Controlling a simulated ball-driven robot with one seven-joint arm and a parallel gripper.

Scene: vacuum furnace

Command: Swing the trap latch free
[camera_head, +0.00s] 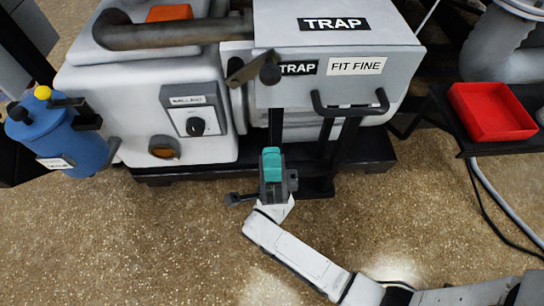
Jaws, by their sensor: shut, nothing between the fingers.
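The trap box (335,28), light grey with TRAP and FIT FINE labels, stands at the top centre. Its latch (247,70) is a short brownish metal bar at the left end of the box front, sloping down to the left from upper right. A dark round knob (270,73) sits beside the bar's right part. My gripper (272,160), grey with teal ends, is below the latch and in front of the machine. It is shut and empty, apart from the latch in the picture. My arm comes in from the lower right.
A black handle (350,108) juts from the box front. A grey pump housing with a dial (196,126) stands left, and a blue canister (62,135) farther left. A red tray (492,111) sits on a dark shelf at right. The speckled floor in front is clear.

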